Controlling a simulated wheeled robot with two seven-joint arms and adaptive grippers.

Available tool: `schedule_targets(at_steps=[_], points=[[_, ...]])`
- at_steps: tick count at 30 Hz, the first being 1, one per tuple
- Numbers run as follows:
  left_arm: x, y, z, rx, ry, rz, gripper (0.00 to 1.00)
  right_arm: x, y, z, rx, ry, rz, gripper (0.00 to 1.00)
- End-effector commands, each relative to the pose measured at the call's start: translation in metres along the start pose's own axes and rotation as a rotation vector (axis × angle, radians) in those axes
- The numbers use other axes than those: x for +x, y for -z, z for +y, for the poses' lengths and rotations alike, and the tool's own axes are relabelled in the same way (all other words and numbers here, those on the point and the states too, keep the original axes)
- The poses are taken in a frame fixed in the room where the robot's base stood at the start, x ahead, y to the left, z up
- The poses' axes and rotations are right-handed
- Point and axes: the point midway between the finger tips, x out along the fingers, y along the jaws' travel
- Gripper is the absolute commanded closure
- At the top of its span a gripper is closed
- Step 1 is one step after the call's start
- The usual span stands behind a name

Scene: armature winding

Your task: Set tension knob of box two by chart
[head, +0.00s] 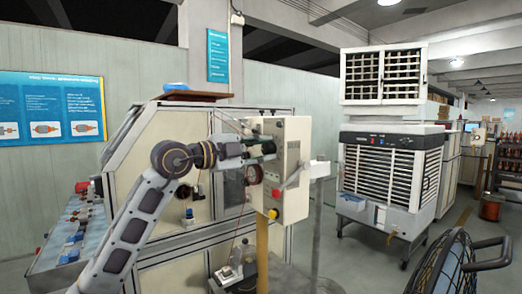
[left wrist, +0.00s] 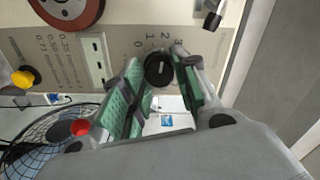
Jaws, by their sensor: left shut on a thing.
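A beige control box (head: 294,190) stands on a post in the middle of the head view. In the left wrist view its panel (left wrist: 135,22) fills the upper part. A round black knob (left wrist: 158,71) sits on the panel, with the numbers 0 to 3 printed around it. Lines of small printed text, with wire sizes in mm, stand left of the knob. My left gripper (head: 268,148) reaches the box's face from the left. In the left wrist view, its green-padded fingers (left wrist: 160,77) are shut on the knob, one on each side. My right gripper is not in view.
A yellow button (left wrist: 22,79) and a red button (left wrist: 81,128) are on the box left of the fingers. A reddish-brown disc (left wrist: 68,8) is nearby. A winding machine cabinet (head: 165,125) stands behind my arm, and an air cooler (head: 385,165) stands right of the box.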

Motion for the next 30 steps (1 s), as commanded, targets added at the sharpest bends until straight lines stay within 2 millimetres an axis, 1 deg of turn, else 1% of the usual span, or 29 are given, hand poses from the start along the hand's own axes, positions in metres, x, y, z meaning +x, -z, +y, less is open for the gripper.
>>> schedule_targets(at_steps=[8,9,12,14,20,24,30], points=[[0.000,-0.001,0.001,-0.001,-0.001,-0.002,0.94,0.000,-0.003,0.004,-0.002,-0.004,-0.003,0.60],[0.000,-0.001,0.001,-0.001,-0.001,-0.002,0.67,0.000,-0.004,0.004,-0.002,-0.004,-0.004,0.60],[0.000,-0.001,0.001,-0.001,-0.001,-0.002,0.54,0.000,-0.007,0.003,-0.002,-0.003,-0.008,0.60],[0.000,-0.001,0.001,0.000,-0.001,-0.002,0.48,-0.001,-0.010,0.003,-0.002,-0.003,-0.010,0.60],[0.000,0.000,0.001,0.000,-0.001,-0.001,0.48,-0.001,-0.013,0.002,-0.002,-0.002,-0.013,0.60],[-0.001,0.000,0.000,0.000,0.000,0.000,0.48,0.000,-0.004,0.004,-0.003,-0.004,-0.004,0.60],[-0.008,-0.001,0.000,-0.001,0.000,-0.001,0.48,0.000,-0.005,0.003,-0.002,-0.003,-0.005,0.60]])
